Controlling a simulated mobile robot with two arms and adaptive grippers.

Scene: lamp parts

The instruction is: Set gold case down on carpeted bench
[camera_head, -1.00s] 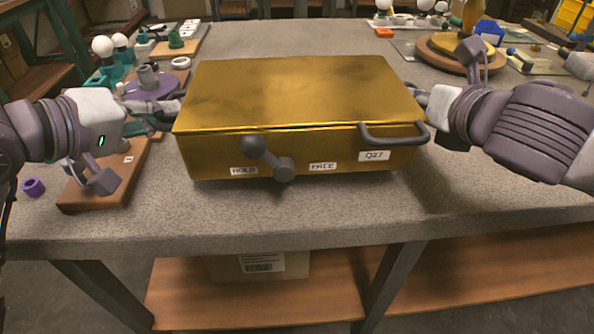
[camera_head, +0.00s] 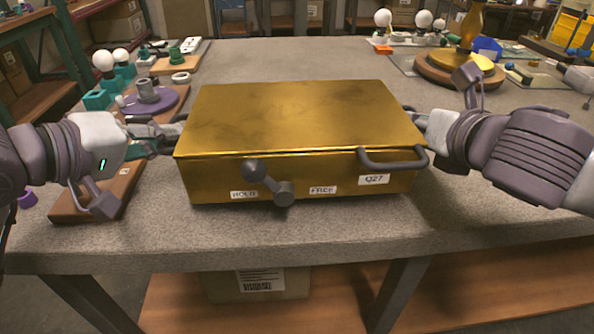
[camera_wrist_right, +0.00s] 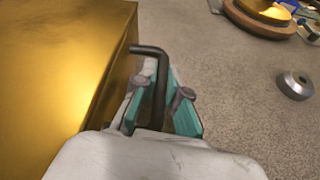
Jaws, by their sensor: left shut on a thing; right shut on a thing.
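The gold case (camera_head: 300,115) is level over the grey, speckled bench top (camera_head: 480,222), near its front edge. Its front shows a lever (camera_head: 268,184), a dark bar handle (camera_head: 392,160) and labels reading HOLD, FREE and Q27. My left gripper (camera_head: 172,135) is at the case's left side and shut on it; its fingertips are partly hidden. My right gripper (camera_head: 418,120) is at the right side. In the right wrist view its teal fingers (camera_wrist_right: 160,95) are shut around a dark side handle (camera_wrist_right: 157,65). I cannot tell whether the case's underside touches the bench.
A brown wooden board (camera_head: 105,195) lies left of the case, near my left gripper. A purple round part (camera_head: 152,100) and white bulbs (camera_head: 103,60) stand behind it. A gold lamp piece on a round wooden base (camera_head: 455,75) stands at back right. The bench front right is clear.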

